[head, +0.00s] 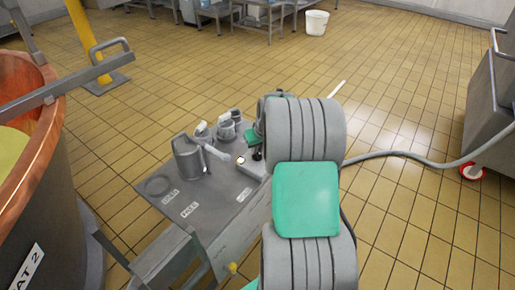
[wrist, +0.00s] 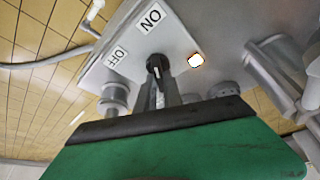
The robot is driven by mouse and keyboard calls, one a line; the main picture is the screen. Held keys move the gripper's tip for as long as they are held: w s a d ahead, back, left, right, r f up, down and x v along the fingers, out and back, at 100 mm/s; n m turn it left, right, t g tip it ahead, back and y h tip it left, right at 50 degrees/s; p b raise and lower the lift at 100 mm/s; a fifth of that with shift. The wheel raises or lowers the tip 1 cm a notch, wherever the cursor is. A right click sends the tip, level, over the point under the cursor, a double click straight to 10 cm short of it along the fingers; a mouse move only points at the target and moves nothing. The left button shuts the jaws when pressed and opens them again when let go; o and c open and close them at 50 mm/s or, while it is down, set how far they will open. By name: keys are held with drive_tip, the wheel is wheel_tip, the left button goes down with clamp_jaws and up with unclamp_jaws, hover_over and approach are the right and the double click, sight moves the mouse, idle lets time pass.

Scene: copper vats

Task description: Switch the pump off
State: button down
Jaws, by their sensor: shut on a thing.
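The grey switch box (wrist: 125,35) fills the upper part of the wrist view, with an ON label (wrist: 151,18) and an OFF label (wrist: 116,56). A black switch lever (wrist: 154,64) stands on it, and a small lamp (wrist: 196,60) beside it glows white-yellow. My gripper (wrist: 160,92) is shut on the lever; the fingers partly hide it, so its exact tilt is unclear. In the head view the box (head: 251,168) and lamp (head: 240,159) show left of my arm, which hides most of the gripper.
A grey table (head: 215,205) carries a metal jug (head: 188,157) and several fittings left of the box. A copper vat (head: 45,140) stands at left. A grey hose (head: 400,154) runs right to a wheeled metal unit (head: 490,105). Tiled floor behind is mostly clear.

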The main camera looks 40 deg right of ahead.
idle(0.7)
drive_tip(key=n+y+p, duration=0.1)
drive_tip(key=n, duration=0.1)
drive_tip(key=n+y+p, duration=0.1)
drive_tip(key=n, duration=0.2)
drive_tip(key=shift+d, duration=0.2)
drive_tip(key=n+g+y, duration=0.1)
drive_tip(key=n, duration=0.2)
drive_tip(key=n+y+p, duration=0.1)
drive_tip(key=n, duration=0.3)
drive_tip(key=shift+w+d+g, duration=0.1)
drive_tip(key=shift+g, duration=0.3)
drive_tip(key=c, duration=1.5)
unclamp_jaws()
drive_tip(key=p+v, duration=0.2)
drive_tip(key=v, duration=0.5)
drive_tip(key=shift+d+r, duration=0.15)
drive_tip(key=shift+r, duration=0.2)
